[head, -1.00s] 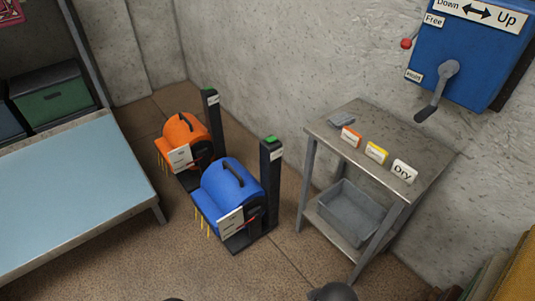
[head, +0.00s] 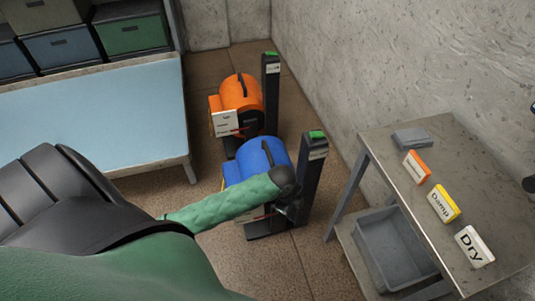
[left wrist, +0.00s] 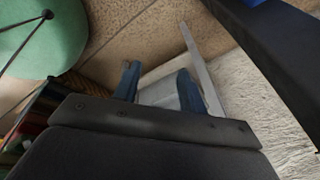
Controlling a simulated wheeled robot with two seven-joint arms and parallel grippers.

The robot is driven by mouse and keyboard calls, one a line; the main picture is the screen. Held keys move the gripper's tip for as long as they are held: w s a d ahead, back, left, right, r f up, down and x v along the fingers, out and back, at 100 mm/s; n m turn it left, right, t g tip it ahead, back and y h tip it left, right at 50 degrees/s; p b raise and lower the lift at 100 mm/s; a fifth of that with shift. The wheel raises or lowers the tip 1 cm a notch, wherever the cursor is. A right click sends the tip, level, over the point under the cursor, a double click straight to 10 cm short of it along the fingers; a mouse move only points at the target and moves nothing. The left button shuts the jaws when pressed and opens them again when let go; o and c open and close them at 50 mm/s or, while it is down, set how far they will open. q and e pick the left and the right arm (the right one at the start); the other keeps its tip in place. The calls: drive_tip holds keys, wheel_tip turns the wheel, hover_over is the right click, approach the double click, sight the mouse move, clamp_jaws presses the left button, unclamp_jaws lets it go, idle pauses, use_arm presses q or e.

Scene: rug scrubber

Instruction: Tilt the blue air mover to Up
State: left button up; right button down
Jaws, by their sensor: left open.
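The blue air mover (head: 262,158) stands on the floor in the middle of the head view, beside a black post (head: 312,180) with a green top. My green left arm crosses in front of it and hides much of its lower front and its label. My left gripper (head: 293,208) is small and dark there, at the near side of the mover by the post. In the left wrist view my left gripper (left wrist: 158,84) is open, with nothing between its fingers. The post (left wrist: 275,65) runs along the upper right there, with a sliver of blue at the top edge. My right gripper is not in view.
An orange air mover (head: 241,98) with its own post stands just behind. A metal table (head: 400,145) with Dry, Damp and orange cards and a grey bin (head: 392,250) below is at right. A light-blue-topped bench (head: 90,115) is at left.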

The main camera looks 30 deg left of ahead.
use_arm(q)
drive_tip(key=w+a+f+m+b, duration=0.2)
drive_tip(key=w+a+m+b, duration=0.25)
drive_tip(key=w+a, duration=0.8)
wheel_tip(320, 180, up, 4)
drive_tip(key=m+y+b, duration=0.1)
drive_tip(key=m+b, duration=0.1)
drive_tip(key=m, duration=0.2)
hover_over(267, 151)
drive_tip(key=s, duration=0.1)
drive_tip(key=shift+w+f, duration=0.2)
drive_tip(key=shift+f, duration=1.6)
drive_tip(key=shift+w+f, duration=0.2)
drive_tip(key=shift+f, duration=1.55)
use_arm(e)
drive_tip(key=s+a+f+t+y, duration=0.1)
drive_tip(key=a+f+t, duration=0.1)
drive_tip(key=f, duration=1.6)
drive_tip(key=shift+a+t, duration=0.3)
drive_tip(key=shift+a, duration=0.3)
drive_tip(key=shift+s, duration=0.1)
use_arm(q)
clamp_jaws()
